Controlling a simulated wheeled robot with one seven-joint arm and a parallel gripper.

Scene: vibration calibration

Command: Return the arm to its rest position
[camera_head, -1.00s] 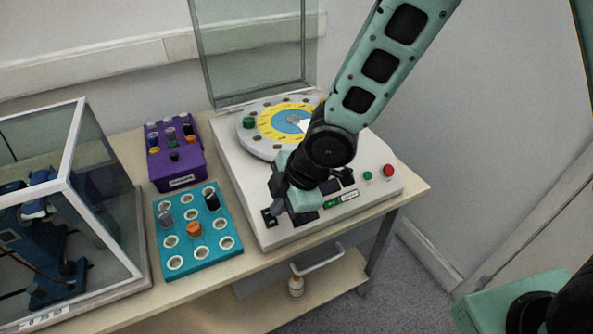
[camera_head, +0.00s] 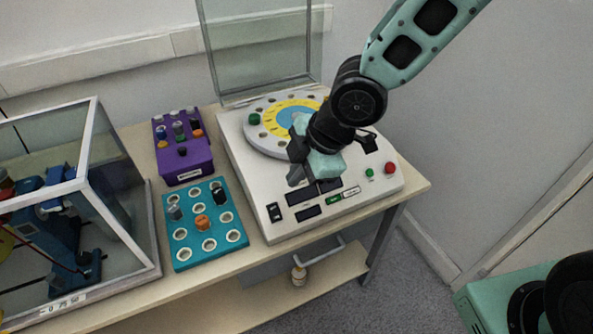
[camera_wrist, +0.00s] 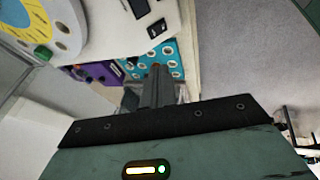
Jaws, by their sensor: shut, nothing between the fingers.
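My gripper (camera_head: 296,177) is shut and empty. In the head view it hangs above the white machine (camera_head: 243,195), in front of the machine's round dial. The arm comes in from the upper right. In the wrist view the shut fingers (camera_wrist: 155,86) point toward the teal rack (camera_wrist: 170,60), with the white machine (camera_wrist: 105,25) at the upper left. The machine's dial (camera_head: 268,122) has a yellow ring and a blue centre, partly hidden by my arm, and a green-capped piece (camera_head: 254,119) sits at its left edge.
The teal rack (camera_head: 182,253) holds several capped pieces. A purple rack (camera_head: 187,170) with more pieces stands behind it. A glass-walled case (camera_head: 118,235) is at the left. A clear raised lid (camera_head: 262,50) stands behind the machine. Free floor lies right of the table.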

